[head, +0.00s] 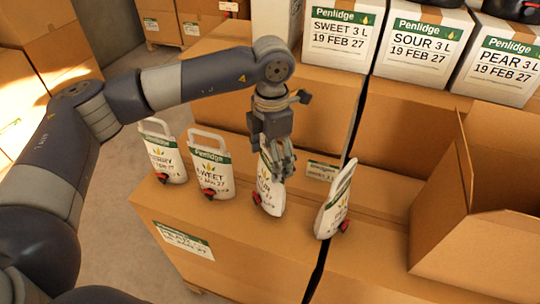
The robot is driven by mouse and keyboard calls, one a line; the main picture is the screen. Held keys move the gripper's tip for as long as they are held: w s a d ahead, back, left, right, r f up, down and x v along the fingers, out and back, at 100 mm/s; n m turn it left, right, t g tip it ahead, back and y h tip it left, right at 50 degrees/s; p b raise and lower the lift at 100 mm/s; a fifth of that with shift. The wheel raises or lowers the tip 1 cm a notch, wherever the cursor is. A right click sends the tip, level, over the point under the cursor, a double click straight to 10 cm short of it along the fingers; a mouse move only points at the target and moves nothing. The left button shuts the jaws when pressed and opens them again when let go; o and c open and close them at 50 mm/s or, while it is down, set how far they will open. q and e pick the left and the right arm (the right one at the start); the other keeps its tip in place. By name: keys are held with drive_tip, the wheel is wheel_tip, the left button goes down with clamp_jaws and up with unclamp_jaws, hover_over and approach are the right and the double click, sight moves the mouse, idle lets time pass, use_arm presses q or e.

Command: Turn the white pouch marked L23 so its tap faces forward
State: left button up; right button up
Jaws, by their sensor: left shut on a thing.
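Several white pouches with handles and red taps stand in a row on a cardboard box (225,240). My left gripper (281,168) points down and is shut on the third pouch (270,196) from the left, covering part of its label. This pouch is turned, and its red tap (257,198) shows at its lower left. The fourth pouch (335,205) is tilted, with its red tap at the lower right. The SWEET pouch (213,173) and the leftmost pouch (166,158) face more to the front. I cannot read L23 on any pouch. My right gripper is out of view.
An open carton (475,240) stands at the right. Behind the row are large cardboard boxes, with white Penlidge boxes marked SWEET (340,35), SOUR (422,45) and PEAR (500,65) on top.

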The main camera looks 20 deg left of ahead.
use_arm(q)
drive_tip(key=n+p, duration=0.2)
drive_tip(key=n, duration=0.1)
drive_tip(key=shift+r, duration=0.3)
drive_tip(key=n+p, duration=0.3)
drive_tip(key=n, duration=0.2)
drive_tip(key=shift+f+n, duration=0.1)
drive_tip(key=shift+n, duration=0.2)
drive_tip(key=shift+w+f+b, duration=0.1)
drive_tip(key=shift+f+b, duration=1)
drive_tip(key=shift+f, duration=0.2)
drive_tip(key=shift+f+b, duration=0.3)
drive_tip(key=shift+b, duration=0.2)
drive_tip(key=o, duration=2.2)
drive_tip(key=shift+c, duration=0.2)
